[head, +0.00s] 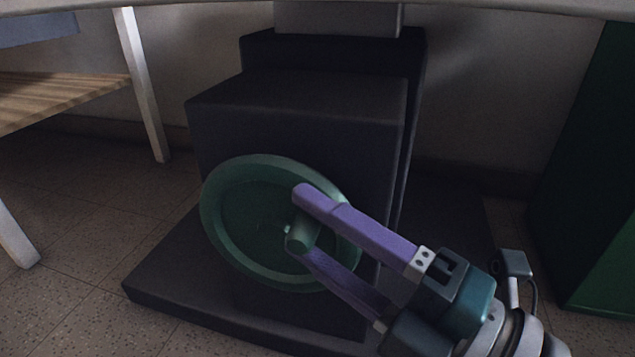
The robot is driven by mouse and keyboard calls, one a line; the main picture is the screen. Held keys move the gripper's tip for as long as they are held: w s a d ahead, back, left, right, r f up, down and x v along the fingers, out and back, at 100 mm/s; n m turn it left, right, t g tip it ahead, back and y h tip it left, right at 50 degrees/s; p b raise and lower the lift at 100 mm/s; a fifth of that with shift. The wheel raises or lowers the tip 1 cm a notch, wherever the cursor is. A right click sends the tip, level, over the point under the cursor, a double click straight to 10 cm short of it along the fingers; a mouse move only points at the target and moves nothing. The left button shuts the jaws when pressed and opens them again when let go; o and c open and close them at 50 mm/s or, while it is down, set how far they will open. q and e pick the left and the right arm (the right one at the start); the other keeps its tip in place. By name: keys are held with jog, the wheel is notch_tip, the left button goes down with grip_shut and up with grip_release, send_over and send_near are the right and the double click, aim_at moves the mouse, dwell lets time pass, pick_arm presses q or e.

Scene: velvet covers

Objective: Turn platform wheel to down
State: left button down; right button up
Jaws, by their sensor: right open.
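The green platform wheel (229,250) is mounted on the front face of a dark box-shaped pedestal (300,105). A short green handle (299,238) sticks out from the wheel toward me. My right gripper (298,220) reaches in from the lower right with two purple fingers. It is open, with one finger above the handle and the other below it. The handle lies between the fingers; I cannot tell whether they touch it. The upper finger hides the right part of the wheel. My left gripper is not in view.
The pedestal stands on a low dark base plate (165,285) on the tiled floor. A wooden shelf with white legs (143,85) is at the left. A dark green cabinet (590,190) is at the right. A pale surface edge crosses the top of the view.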

jog(key=shift+w+a, duration=0.2)
jog(key=shift+a, duration=0.05)
jog(key=c, duration=0.6)
jog(key=shift+d, duration=0.1)
jog(key=shift+c, duration=1.3)
jog(key=shift+f, duration=0.15)
grip_shut()
